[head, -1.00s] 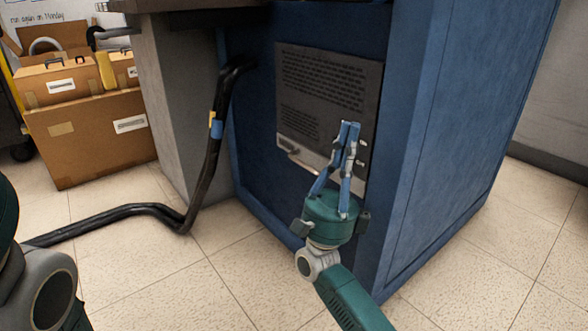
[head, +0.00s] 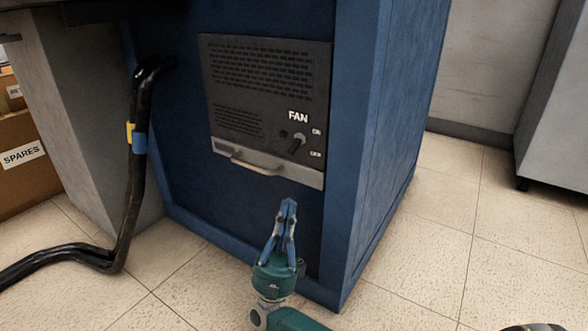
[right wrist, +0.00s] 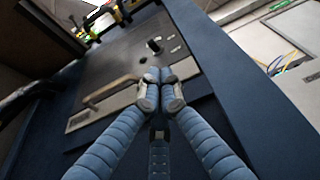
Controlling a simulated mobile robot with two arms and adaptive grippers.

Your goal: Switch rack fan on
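The rack fan switch (head: 297,145) is a small dark toggle under the word FAN on a dark vented panel (head: 265,90), with ON and OFF labels to its right. I cannot clearly tell which way its lever is set. It also shows in the right wrist view (right wrist: 154,46), beyond the fingertips. My right gripper (head: 288,204) is below the panel's lower edge in the head view, apart from the switch. Its blue fingers meet at the tips, with nothing between them; the wrist view also shows the closed tips (right wrist: 160,76).
The panel sits on a blue rack cabinet (head: 355,150) and has a handle (head: 256,163) along its lower strip. A thick black cable (head: 135,180) runs from the cabinet to the floor at left. A SPARES box (head: 22,160) stands far left.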

